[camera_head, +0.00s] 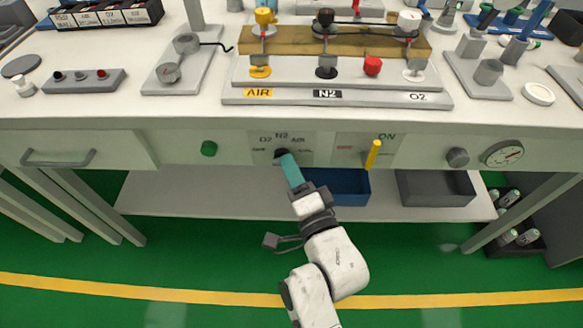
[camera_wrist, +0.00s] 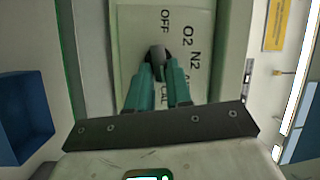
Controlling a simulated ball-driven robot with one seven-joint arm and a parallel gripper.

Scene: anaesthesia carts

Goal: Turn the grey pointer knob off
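The grey pointer knob (camera_wrist: 158,55) sits on a pale panel (camera_wrist: 128,25) marked OFF, O2 and N2, with other lettering partly hidden. In the head view the knob (camera_head: 280,153) is mostly covered by the fingertips, on the bench's front face below the N2 label. My gripper (camera_wrist: 158,72) has its two teal fingers close together at either side of the knob, and they appear shut on it. My gripper (camera_head: 284,158) reaches up to the panel from below in the head view. Which way the pointer faces is not clear.
A dark knob (camera_head: 458,157) and a gauge (camera_head: 502,154) are farther right. A blue bin (camera_head: 347,188) and a grey bin (camera_head: 435,190) sit below the bench.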

